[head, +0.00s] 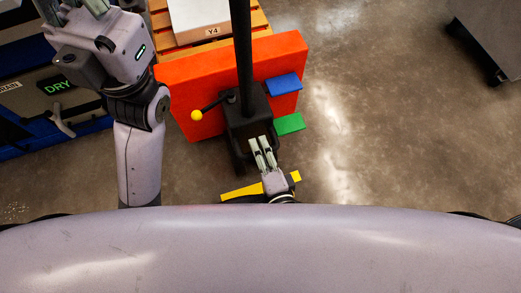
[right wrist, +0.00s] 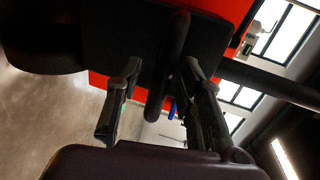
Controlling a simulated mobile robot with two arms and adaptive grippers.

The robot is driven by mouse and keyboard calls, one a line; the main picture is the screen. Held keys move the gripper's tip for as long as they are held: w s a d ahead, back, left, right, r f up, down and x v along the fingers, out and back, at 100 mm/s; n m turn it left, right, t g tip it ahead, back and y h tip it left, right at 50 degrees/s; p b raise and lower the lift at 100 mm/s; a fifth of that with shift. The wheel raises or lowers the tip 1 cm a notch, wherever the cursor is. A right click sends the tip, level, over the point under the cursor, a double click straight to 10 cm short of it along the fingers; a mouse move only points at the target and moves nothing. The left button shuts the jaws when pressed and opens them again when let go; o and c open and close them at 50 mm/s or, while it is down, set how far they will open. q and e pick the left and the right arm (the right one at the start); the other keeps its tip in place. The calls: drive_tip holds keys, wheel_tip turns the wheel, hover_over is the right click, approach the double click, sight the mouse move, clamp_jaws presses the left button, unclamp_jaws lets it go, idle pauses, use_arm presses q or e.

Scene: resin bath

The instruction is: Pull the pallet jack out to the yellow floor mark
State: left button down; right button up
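The pallet jack has an orange-red body (head: 285,55), a black upright post (head: 243,50) and a black base block. A lever with a yellow knob (head: 196,115) sticks out left; blue (head: 284,86) and green (head: 289,124) pedals stick out right. The yellow floor mark (head: 240,191) lies near my body, partly hidden by my right gripper (head: 259,142). That gripper points at the black base. In the right wrist view its fingers are apart, with a black bar (right wrist: 170,70) showing between them; contact is not visible. My left gripper (head: 71,8) is raised at top left, fingers apart, tips cut off.
A wooden pallet (head: 240,22) with a white box marked Y4 (head: 200,18) stands behind the jack. A dark wheeled cart (head: 490,35) is at top right. The floor right of the jack is clear.

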drive_tip(key=shift+c, duration=0.2)
clamp_jaws()
idle(0.6)
